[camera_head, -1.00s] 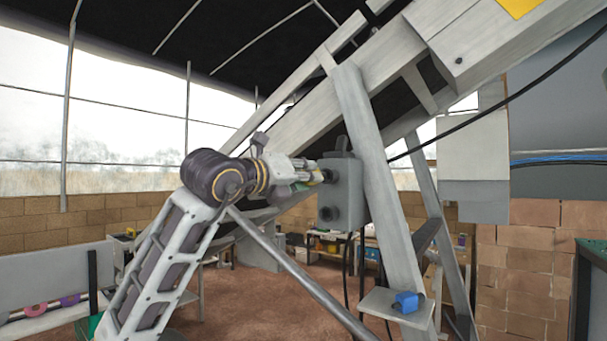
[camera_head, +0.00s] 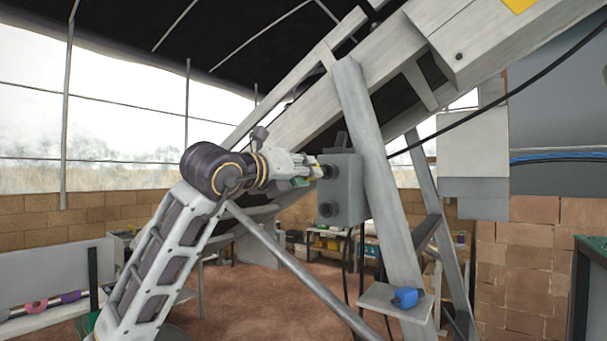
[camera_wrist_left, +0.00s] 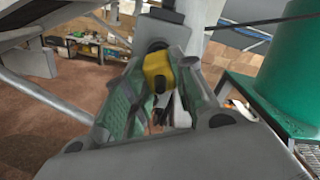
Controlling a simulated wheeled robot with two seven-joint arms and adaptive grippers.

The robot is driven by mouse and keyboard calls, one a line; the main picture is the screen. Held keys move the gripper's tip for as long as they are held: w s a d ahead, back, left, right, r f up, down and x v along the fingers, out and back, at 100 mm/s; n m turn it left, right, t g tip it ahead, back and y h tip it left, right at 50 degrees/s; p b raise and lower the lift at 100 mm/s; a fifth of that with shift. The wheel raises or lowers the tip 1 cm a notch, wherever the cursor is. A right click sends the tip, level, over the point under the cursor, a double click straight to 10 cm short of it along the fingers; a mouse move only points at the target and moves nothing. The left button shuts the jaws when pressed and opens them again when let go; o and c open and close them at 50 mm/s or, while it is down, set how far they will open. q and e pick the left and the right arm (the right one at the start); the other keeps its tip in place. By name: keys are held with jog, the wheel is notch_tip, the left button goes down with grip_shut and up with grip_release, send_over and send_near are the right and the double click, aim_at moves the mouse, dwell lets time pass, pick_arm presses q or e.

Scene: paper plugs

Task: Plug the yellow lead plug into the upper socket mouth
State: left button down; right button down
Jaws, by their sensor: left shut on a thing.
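My left gripper (camera_head: 314,171) is shut on the yellow lead plug (camera_wrist_left: 158,72), which sits between its green-padded fingers in the wrist view. In the head view only a little yellow shows at the fingertips. A grey socket box (camera_head: 350,188) is fixed by the slanted leg. Its upper socket mouth (camera_head: 327,171) is right in front of the plug, roughly in line with it. In the wrist view the plug's front end meets the dark mouth (camera_wrist_left: 156,45); I cannot tell whether it is inside. The lower socket mouth (camera_head: 327,210) looks empty. My right gripper is out of view.
A blue plug (camera_head: 406,297) lies on a small grey ledge (camera_head: 380,300) below the box. Black cables hang under the box. A grey conveyor frame (camera_head: 360,110) slopes behind it. A green drum (camera_wrist_left: 275,62) stands right in the wrist view.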

pick_arm(q)
jog(key=shift+b, duration=0.45)
dwell(1.5)
jog(key=shift+p+x, duration=0.5)
jog(key=shift+x, duration=1.45)
dwell(1.0)
jog(key=shift+r, duration=0.1)
dwell(0.3)
jog(key=c, duration=1.5)
grip_release()
jog(key=o, duration=0.4)
jog(key=shift+w+d, duration=0.1)
jog(key=shift+s+a, duration=0.25)
jog(key=v, duration=1.1)
jog(key=shift+s+a, duration=0.1)
jog(key=shift+s, duration=0.05)
